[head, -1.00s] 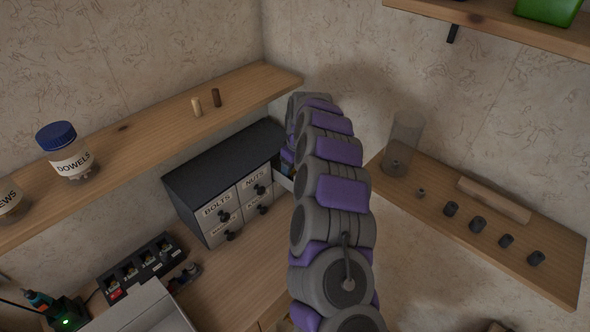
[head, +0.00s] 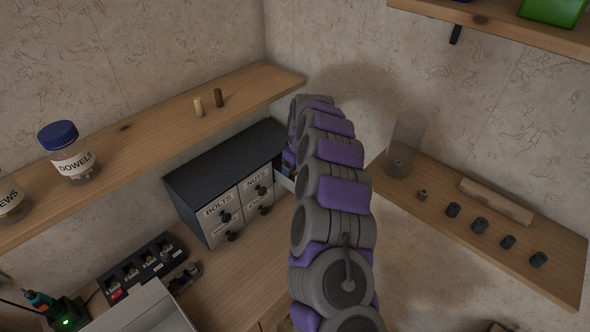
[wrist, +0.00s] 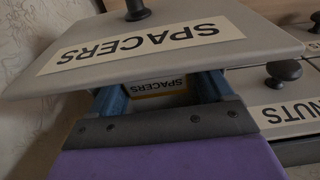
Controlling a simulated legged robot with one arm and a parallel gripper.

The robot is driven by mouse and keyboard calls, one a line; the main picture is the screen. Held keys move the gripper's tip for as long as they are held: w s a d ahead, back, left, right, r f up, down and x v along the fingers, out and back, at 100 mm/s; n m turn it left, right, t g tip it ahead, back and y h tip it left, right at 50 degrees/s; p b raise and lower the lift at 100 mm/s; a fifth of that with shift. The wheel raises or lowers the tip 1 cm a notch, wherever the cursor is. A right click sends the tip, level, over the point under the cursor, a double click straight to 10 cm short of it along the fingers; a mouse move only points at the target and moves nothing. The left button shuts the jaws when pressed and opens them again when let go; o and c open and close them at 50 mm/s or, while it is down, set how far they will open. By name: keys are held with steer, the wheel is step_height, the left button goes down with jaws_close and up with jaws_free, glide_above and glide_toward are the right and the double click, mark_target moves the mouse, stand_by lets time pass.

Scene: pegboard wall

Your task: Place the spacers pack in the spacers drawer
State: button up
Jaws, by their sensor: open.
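The spacers drawer (wrist: 205,48) fills the upper part of the wrist view, its label upside down and its dark knob at the top. The spacers pack (wrist: 158,86), with its own upside-down label, shows partly behind the drawer front's edge, apparently inside the drawer. My gripper (wrist: 162,92) is open, with one blue finger on each side of the pack; the drawer front hides the fingertips. I cannot tell whether the fingers touch the pack. In the head view the pulled-out drawer (head: 285,181) is mostly hidden behind my arm.
The dark cabinet (head: 215,165) has closed drawers for bolts and nuts; the nuts drawer (wrist: 290,112) is beside my gripper. A wooden shelf (head: 150,140) with a dowels jar (head: 70,155) runs above the cabinet. A right shelf (head: 555,260) holds a clear cylinder (head: 405,145) and small dark pieces.

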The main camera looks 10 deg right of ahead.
step_height(320, 180, up, 12)
steer(key=s+d+p, duration=0.1)
steer(key=shift+s+d+p, duration=0.3)
steer(key=shift+p, duration=0.1)
steer(key=s+a+r+m+g, duration=0.1)
steer(key=s+a+r, duration=0.15)
steer(key=s, duration=0.55)
steer(key=s+a+r, duration=0.1)
steer(key=s+r, duration=0.3)
steer(key=s, duration=0.3)
steer(key=s+a+r+m+g, duration=0.15)
steer(key=s+r, duration=0.25)
steer(key=s, duration=0.4)
steer(key=s+d+f+m, duration=0.2)
steer(key=s, duration=1.2)
steer(key=s+d+f+m+h, duration=0.1)
steer(key=s+d+f+m, duration=0.1)
steer(key=s, duration=1.2)
steer(key=shift+m+g, duration=0.35)
steer(key=shift+f, duration=0.2)
steer(key=shift+f+b, duration=0.3)
steer(key=shift+b, duration=0.05)
